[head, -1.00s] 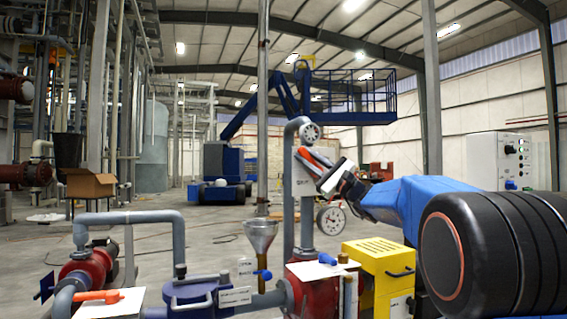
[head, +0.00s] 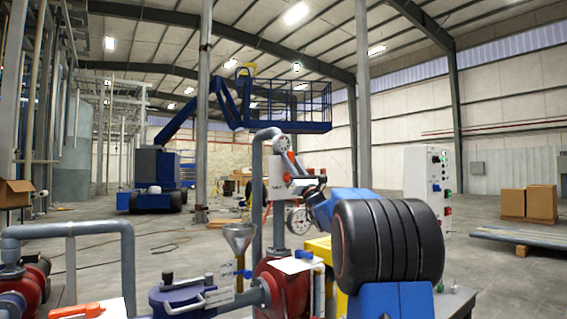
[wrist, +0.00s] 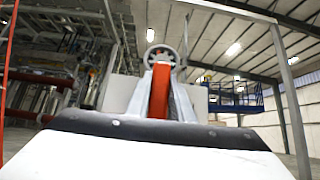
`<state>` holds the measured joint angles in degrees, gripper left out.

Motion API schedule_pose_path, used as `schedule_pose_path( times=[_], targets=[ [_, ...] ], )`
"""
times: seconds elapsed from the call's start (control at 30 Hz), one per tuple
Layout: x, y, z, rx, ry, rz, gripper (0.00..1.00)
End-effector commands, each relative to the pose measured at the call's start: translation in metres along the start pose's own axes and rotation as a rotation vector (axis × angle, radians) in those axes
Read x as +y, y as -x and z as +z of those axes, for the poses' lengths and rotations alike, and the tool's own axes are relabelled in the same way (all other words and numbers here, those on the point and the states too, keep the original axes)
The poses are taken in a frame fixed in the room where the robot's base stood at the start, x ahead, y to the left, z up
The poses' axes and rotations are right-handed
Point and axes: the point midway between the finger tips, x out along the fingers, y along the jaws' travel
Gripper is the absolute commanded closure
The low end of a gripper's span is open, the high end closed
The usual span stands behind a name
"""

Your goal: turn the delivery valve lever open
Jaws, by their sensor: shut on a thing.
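The delivery valve lever (head: 293,162) is an orange-red bar at the upper part of a grey vertical pipe (head: 257,190), just below a round grey fitting (head: 282,143). It slants steeply down to the right in the head view. My gripper (head: 297,172) is shut on the lever. In the wrist view the red lever (wrist: 160,92) stands nearly upright between the grey fingers of my gripper (wrist: 162,98), with a round wheel-like part (wrist: 162,56) behind its top. The fingers hide part of the lever.
A white tag plate (head: 277,176) and a round gauge (head: 299,220) are close to the lever. Below stand a red pump body (head: 285,291), a yellow box (head: 319,247), a funnel (head: 239,237) and a blue vessel (head: 180,298). A white control cabinet (head: 422,181) stands right.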

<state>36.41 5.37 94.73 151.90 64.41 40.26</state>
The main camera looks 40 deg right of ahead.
Motion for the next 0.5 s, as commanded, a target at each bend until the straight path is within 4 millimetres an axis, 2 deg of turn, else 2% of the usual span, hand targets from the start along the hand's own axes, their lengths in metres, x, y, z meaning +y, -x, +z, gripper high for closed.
schedule_pose_path(
  times=[0.5],
  targets=[
    [-0.0058, 0.0006, -0.0021, 0.003, -0.020, -0.020, 1.00]
  ],
)
